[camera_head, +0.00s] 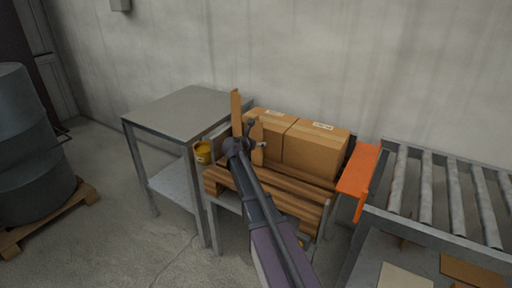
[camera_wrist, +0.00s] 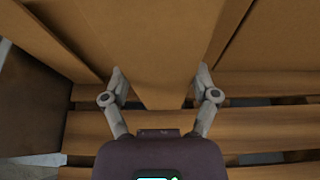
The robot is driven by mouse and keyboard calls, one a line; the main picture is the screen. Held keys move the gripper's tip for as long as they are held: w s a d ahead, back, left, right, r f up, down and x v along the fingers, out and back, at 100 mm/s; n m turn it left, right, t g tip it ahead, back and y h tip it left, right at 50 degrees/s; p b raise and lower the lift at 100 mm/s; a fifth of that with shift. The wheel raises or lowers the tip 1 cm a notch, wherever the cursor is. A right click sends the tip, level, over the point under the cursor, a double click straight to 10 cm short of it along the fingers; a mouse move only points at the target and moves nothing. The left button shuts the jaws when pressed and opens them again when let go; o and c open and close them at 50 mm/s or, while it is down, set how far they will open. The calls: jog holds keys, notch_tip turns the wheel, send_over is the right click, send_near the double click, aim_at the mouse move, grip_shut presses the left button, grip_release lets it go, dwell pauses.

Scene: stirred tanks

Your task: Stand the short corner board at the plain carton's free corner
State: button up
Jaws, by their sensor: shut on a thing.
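My gripper (camera_head: 254,141) is shut on a short brown corner board (camera_head: 257,148), held upright in front of the left carton (camera_head: 291,124). In the wrist view the fingers (camera_wrist: 161,85) sit on either side of the board (camera_wrist: 160,60), whose lower end is over the wooden slats. Whether that end touches them I cannot tell. A taller board (camera_head: 236,108) stands left of the gripper, at the left carton's left side. The right carton (camera_head: 313,154) stands against the left one. Both cartons show pale labels on top; which is plain I cannot tell.
The cartons stand on a slatted wooden pallet (camera_head: 288,198) on a metal stand. An orange panel (camera_head: 358,171) and a roller conveyor (camera_head: 455,180) are at the right.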

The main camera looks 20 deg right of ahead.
jog(key=shift+f, duration=0.15)
jog(key=shift+f, duration=0.1)
jog(key=o, duration=1)
jog(key=p+v, duration=0.4)
jog(key=v, duration=0.8)
jog(key=shift+r+p, duration=0.25)
jog(key=shift+p, duration=0.05)
